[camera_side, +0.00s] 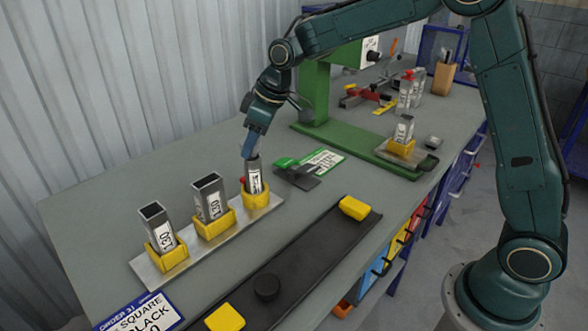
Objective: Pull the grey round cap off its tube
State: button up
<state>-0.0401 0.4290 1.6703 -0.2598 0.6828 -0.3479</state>
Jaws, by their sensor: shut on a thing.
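The grey tube (255,180) with a white label stands upright in a yellow holder (257,200), at the right end of a metal plate. My gripper (250,154) points down at the tube's top end and is shut there on the grey round cap. The cap is mostly hidden by the fingers and too small to make out clearly. I cannot tell whether it is still seated on the tube or slightly raised. A small red part (243,181) shows at the tube's left side.
Two square open tubes (209,197) (160,228) stand in yellow holders to the left. A dark runout strip (312,246) in front carries a black round piece (266,288) and yellow blocks. A green machine (316,95), flat green and dark pieces (297,175) and a sign lie nearby.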

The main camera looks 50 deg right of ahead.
jog(key=shift+r, duration=1.5)
dwell(0.8)
jog(key=shift+s, duration=0.1)
